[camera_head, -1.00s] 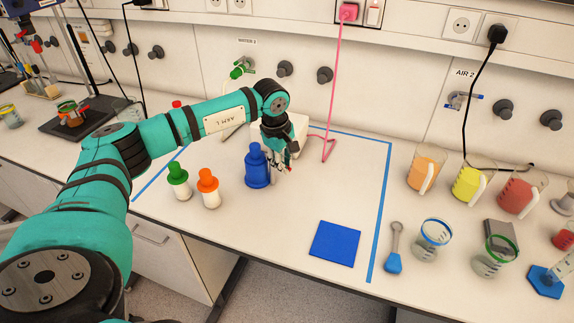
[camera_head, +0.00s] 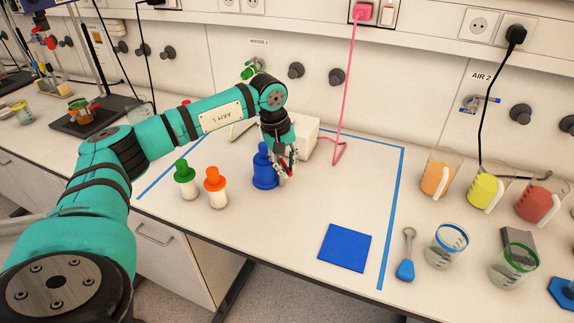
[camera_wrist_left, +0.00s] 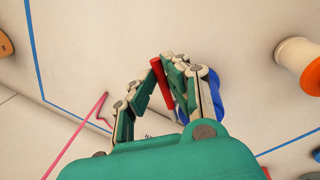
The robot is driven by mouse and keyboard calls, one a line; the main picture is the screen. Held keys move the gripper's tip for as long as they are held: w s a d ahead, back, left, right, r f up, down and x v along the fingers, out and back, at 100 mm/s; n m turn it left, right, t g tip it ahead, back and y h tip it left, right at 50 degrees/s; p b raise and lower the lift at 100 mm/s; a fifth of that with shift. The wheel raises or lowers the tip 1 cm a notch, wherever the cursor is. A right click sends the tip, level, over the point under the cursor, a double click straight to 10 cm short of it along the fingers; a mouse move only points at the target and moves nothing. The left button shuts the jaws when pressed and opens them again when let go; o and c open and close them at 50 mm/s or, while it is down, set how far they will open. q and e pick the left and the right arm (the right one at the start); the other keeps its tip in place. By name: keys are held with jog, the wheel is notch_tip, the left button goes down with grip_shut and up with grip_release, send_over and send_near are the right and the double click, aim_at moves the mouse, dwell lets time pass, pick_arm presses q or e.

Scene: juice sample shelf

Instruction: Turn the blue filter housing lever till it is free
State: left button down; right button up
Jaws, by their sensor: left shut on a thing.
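The blue filter housing (camera_head: 264,174) stands upright on the white bench inside the blue tape outline. My left gripper (camera_head: 287,168) is at its right side, pointing down. In the left wrist view, the fingers (camera_wrist_left: 165,80) are shut on a red lever (camera_wrist_left: 161,84), which shows as a short bar between them. Part of the blue housing (camera_wrist_left: 213,92) shows behind the right finger. The joint between lever and housing is hidden by the fingers. My right gripper does not show.
A green-capped bottle (camera_head: 186,183) and an orange-capped bottle (camera_head: 216,190) stand left of the housing. A white box (camera_head: 305,135) is close behind the gripper, with a pink cable (camera_head: 345,100) beside it. A blue mat (camera_head: 345,248) lies front right. Bench between is clear.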

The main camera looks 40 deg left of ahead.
pick_arm(q)
jog(key=shift+r, duration=0.1)
jog(key=c, duration=1.4)
grip_release()
jog(key=r, duration=0.4)
jog(key=s+r, duration=0.1)
jog(key=r, duration=0.2)
jog(key=s+a+r, duration=0.1)
jog(key=r, duration=0.3)
jog(key=shift+a+r, duration=0.1)
jog(key=shift+r, duration=0.25)
